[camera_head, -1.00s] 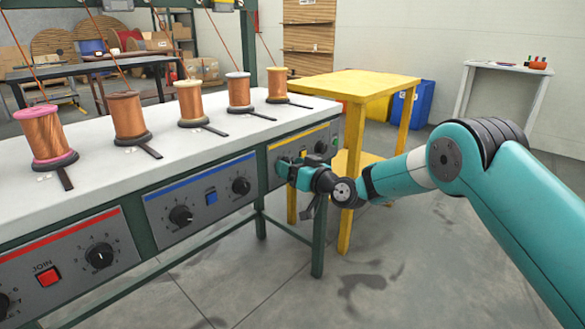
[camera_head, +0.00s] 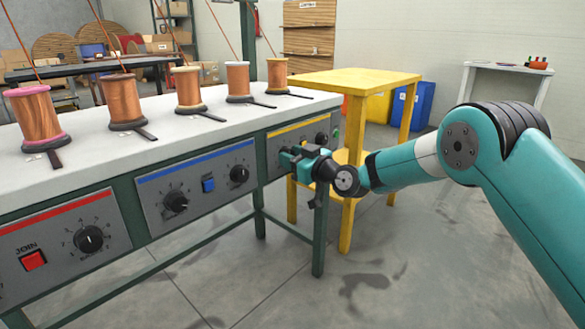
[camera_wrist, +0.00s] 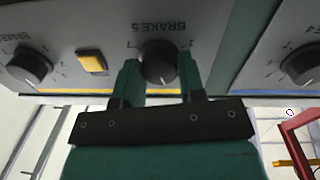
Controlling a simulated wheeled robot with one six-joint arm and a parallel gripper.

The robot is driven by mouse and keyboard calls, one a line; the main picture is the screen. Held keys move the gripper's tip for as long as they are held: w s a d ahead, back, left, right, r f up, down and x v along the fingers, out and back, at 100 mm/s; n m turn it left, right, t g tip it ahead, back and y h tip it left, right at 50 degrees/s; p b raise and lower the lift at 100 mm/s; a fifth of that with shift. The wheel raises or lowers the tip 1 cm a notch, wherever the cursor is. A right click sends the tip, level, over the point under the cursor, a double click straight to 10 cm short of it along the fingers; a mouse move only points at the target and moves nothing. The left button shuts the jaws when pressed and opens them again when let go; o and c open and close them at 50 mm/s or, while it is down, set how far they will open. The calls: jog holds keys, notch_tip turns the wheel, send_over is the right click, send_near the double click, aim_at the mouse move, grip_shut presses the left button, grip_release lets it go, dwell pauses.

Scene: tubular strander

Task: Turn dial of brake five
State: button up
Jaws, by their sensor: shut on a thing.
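The brake five dial (camera_wrist: 160,62) is a round black knob on a grey panel, with "BRAKE 5" printed upside down beside it in the wrist view. My gripper (camera_wrist: 160,75) has one teal finger on each side of the knob and is shut on it. In the head view my gripper (camera_head: 287,158) is at the left part of the yellow-striped panel (camera_head: 318,128), hiding the dial there. The dial's exact setting is too small to read.
On the same panel are a yellow button (camera_wrist: 91,61) and another black dial (camera_wrist: 29,65). A neighbouring dial (camera_wrist: 301,64) lies past a green post. Several copper spools stand on the white bench top (camera_head: 180,122). A yellow table (camera_head: 360,80) stands close behind my arm.

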jog(key=shift+f+n+y+b, duration=0.1)
jog(key=shift+n+y+b, duration=0.2)
jog(key=shift+n+b, duration=6.65)
jog(key=shift+m+b, duration=0.65)
jog(key=shift+b, duration=0.2)
jog(key=shift+g, duration=0.3)
jog(key=o, duration=0.9)
jog(key=shift+d, duration=0.1)
jog(key=p+v, duration=0.2)
jog(key=v, duration=1.5)
jog(key=shift+s+d+f, duration=0.1)
jog(key=shift+s+d, duration=0.05)
jog(key=shift+s, duration=0.05)
